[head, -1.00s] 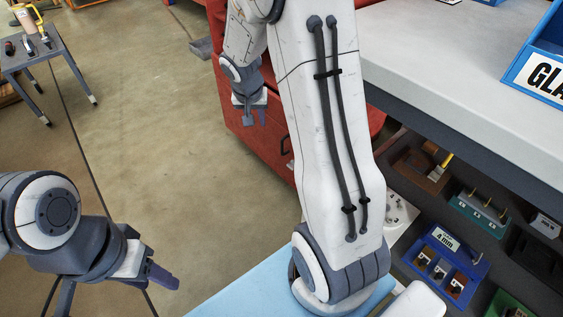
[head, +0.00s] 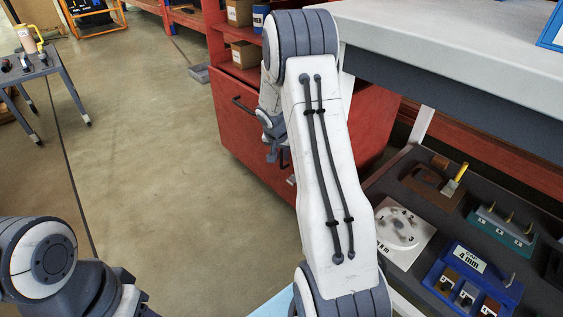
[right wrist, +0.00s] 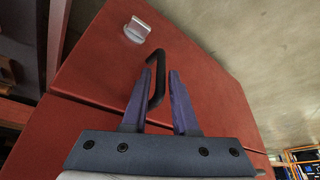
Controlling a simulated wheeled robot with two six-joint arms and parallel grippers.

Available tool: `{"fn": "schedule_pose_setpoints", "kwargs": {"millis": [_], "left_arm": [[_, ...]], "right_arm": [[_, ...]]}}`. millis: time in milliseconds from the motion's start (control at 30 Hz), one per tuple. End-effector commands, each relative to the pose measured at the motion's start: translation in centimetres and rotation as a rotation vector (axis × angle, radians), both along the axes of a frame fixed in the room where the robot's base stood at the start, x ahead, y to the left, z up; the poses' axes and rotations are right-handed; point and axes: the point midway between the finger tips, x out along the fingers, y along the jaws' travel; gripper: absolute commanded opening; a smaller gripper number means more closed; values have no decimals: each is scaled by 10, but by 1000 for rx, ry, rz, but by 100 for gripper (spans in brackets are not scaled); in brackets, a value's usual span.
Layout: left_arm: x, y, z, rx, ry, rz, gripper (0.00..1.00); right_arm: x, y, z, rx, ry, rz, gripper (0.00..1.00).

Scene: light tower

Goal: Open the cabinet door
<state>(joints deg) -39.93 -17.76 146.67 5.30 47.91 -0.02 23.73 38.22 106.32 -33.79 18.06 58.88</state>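The red cabinet (head: 235,137) stands beyond my right arm, with its front shut. A dark bar handle (head: 241,104) sits on its upper part; another dark handle is partly hidden by my right gripper (head: 273,152). In the right wrist view, a black handle (right wrist: 157,90) on the red front (right wrist: 100,75) lies between the two fingers of my right gripper (right wrist: 161,82). The fingers are apart; the handle appears close to the left finger, and contact is unclear.
A small metal piece (right wrist: 138,30) is on the cabinet. Open floor (head: 150,170) lies left; a small table (head: 40,70) stands far left.

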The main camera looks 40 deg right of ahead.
Motion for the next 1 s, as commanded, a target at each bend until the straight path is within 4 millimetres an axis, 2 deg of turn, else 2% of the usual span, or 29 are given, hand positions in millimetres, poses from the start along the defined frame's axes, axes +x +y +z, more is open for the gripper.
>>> {"fn": "schedule_pose_setpoints", "kwargs": {"millis": [33, 133, 433, 467, 500, 533, 1000], "left_arm": [[0, 0, -5, 0, 0, 0, 50], [0, 0, -7, 0, 0, 0, 50], [0, 0, -7, 0, 0, 0, 50], [0, 0, -7, 0, 0, 0, 50], [0, 0, -7, 0, 0, 0, 50], [0, 0, -7, 0, 0, 0, 50], [0, 0, -7, 0, 0, 0, 50]], "right_arm": [[1, -2, -7, 0, 0, 0, 27], [3, -4, -13, 0, 0, 1, 27], [4, -4, -13, 0, 0, 1, 27], [4, -4, -13, 0, 0, 1, 23], [4, -4, -13, 0, 0, 1, 8], [4, -4, -13, 0, 0, 1, 0], [4, -4, -13, 0, 1, 2, 0]]}}
